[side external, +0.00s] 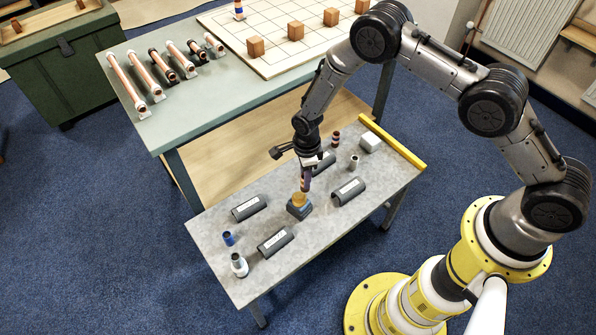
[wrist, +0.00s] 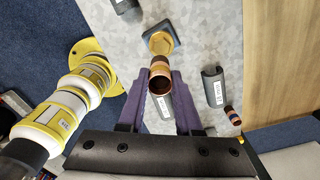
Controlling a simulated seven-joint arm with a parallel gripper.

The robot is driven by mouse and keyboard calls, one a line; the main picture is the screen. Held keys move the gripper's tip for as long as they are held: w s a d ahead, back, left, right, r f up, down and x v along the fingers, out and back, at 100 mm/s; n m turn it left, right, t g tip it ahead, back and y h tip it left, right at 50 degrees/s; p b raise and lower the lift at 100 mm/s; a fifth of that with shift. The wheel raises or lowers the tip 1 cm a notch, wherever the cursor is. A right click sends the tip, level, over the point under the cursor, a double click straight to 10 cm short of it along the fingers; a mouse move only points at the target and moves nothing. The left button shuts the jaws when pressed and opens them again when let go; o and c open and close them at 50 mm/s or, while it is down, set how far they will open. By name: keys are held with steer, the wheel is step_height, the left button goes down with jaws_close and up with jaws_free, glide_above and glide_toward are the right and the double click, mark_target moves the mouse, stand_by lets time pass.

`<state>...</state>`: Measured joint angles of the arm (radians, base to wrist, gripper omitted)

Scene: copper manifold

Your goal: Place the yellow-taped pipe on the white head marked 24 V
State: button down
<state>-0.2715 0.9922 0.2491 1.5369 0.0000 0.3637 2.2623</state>
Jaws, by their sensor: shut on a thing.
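My gripper (wrist: 160,82) is shut on a copper pipe (wrist: 160,65) with pale and dark bands; I cannot tell the tape colour surely. The pipe is upright, its open end toward the wrist camera. In the side view my gripper (side external: 305,180) holds it directly above a brass hex piece (side external: 299,199) on a dark square block (side external: 298,211). I cannot tell whether pipe and brass piece touch. A white fitting with a dark top (side external: 239,265) stands at the grey table's front left. No 24 V mark is readable on it.
Dark half-round holders with white labels (side external: 275,241) (side external: 348,191) stand around the block. A blue fitting (side external: 228,238), a grey fitting (side external: 354,162), a white block (side external: 370,143) and a banded short pipe (side external: 335,139) are also on the table. More pipes (side external: 135,86) lie on the green bench.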

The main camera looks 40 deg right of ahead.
steer(key=shift+s+d+r, duration=0.15)
steer(key=shift+s+d, duration=0.05)
steer(key=shift+s, duration=0.4)
steer(key=s+d+r+m, duration=0.2)
steer(key=d+r+m, duration=0.1)
steer(key=d, duration=1.2)
steer(key=s+d+r+m, duration=0.2)
steer(key=d+m, duration=0.1)
steer(key=d, duration=1.2)
glide_toward(371, 137)
steer(key=shift+a+f, duration=0.15)
steer(key=shift+f, duration=1.45)
steer(key=shift+f, duration=0.1)
